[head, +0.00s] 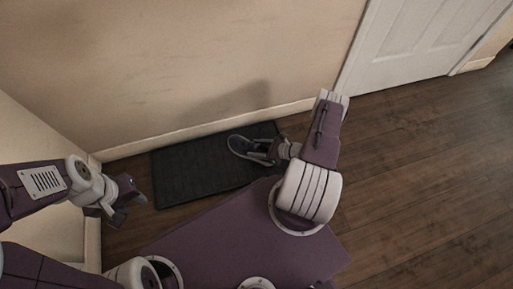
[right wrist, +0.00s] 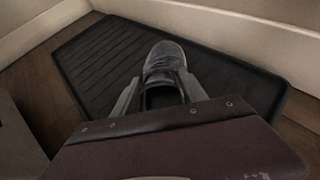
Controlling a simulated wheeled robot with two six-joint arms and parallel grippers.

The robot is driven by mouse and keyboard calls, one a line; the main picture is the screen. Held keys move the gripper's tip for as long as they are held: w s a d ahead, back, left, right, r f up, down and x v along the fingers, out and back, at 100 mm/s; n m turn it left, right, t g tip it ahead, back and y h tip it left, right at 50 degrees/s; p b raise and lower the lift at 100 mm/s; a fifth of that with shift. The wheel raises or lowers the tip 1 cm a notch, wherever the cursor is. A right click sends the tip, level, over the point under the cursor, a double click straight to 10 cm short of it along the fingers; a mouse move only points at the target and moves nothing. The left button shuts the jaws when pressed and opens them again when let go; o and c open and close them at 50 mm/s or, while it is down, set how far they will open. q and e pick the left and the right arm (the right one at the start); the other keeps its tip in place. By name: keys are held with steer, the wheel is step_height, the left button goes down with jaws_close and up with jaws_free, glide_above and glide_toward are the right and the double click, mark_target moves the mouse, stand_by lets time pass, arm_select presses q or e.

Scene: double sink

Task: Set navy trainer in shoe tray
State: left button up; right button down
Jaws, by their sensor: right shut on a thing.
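The navy trainer (head: 239,145) is at the black shoe tray (head: 185,172), over its right half in the head view. In the right wrist view the trainer (right wrist: 164,60) points away from me, over the ribbed tray (right wrist: 98,60). My right gripper (head: 268,151) is shut on the trainer; its fingers (right wrist: 160,92) sit on either side of the shoe's near part. Whether the sole touches the tray is hard to tell. My left gripper (head: 128,205) is empty, near the tray's left end; its jaws look parted.
A beige wall (head: 180,60) with a white baseboard (head: 205,130) runs behind the tray. A side wall (head: 40,130) stands at the left. A white door (head: 425,40) is at the upper right. The wooden floor (head: 430,170) on the right is clear.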

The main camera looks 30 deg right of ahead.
steer(key=shift+f, duration=0.2)
steer(key=c, duration=0.6)
jaws_free()
steer(key=shift+o, duration=0.2)
steer(key=shift+r, duration=0.1)
steer(key=shift+s+d+r+p, duration=0.2)
steer(key=shift+s+r+p, duration=0.05)
steer(key=shift+p, duration=0.05)
steer(key=p+v, duration=0.4)
steer(key=v, duration=0.3)
steer(key=shift+s+d+r+p, duration=0.15)
steer(key=shift+d+r+p, duration=0.05)
steer(key=shift+p, duration=0.1)
steer(key=shift+s+d, duration=0.15)
steer(key=shift+s, duration=0.15)
